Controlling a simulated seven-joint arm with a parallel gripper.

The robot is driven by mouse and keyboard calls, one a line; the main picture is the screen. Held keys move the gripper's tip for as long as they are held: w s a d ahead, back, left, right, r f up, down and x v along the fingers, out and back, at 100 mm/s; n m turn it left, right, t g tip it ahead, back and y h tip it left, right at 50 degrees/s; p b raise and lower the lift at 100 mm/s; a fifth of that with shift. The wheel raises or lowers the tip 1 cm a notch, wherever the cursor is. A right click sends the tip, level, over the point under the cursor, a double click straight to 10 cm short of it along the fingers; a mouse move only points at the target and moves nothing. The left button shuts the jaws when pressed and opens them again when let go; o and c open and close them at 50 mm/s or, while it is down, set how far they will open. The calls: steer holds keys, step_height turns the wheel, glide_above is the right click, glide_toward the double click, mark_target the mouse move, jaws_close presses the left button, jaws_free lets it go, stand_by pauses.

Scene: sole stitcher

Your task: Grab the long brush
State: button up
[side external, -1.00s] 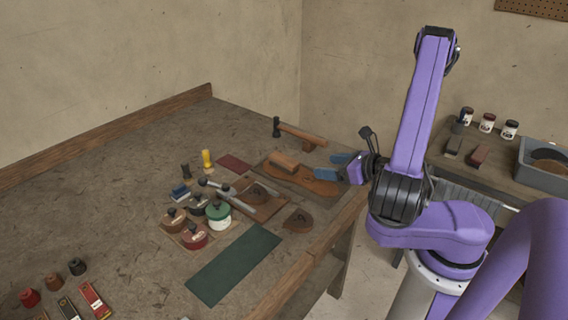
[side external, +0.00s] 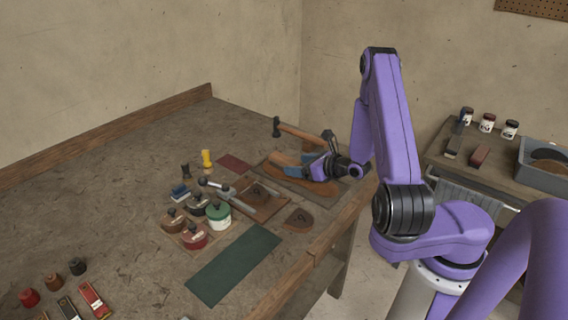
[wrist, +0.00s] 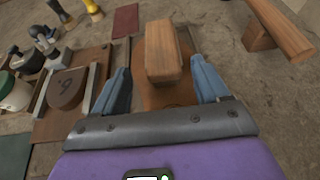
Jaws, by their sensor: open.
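My gripper (side external: 305,168) is open, low over the far right part of the bench. In the wrist view its two blue fingers (wrist: 158,72) are spread on either side of a pale wooden block-shaped handle (wrist: 162,45). The handle lies along a brown sole-shaped base (wrist: 182,96) and may be the long brush; bristles cannot be made out. In the side view the handle (side external: 284,159) and base (side external: 320,186) are partly hidden by my gripper. I cannot tell whether the fingers touch the handle.
A hammer (side external: 300,132) lies just behind. Lidded pots (side external: 218,214), a tool tray (side external: 258,204) and a dark green mat (side external: 233,264) lie nearer the front. A side shelf holds two dark blocks, jars and a grey bin (side external: 545,164).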

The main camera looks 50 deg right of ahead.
mark_target(295, 163)
steer(key=shift+d+x, duration=0.1)
steer(key=shift+x, duration=1.2)
steer(key=shift+d+x, duration=0.15)
steer(key=shift+x, duration=1.15)
steer(key=c, duration=1.1)
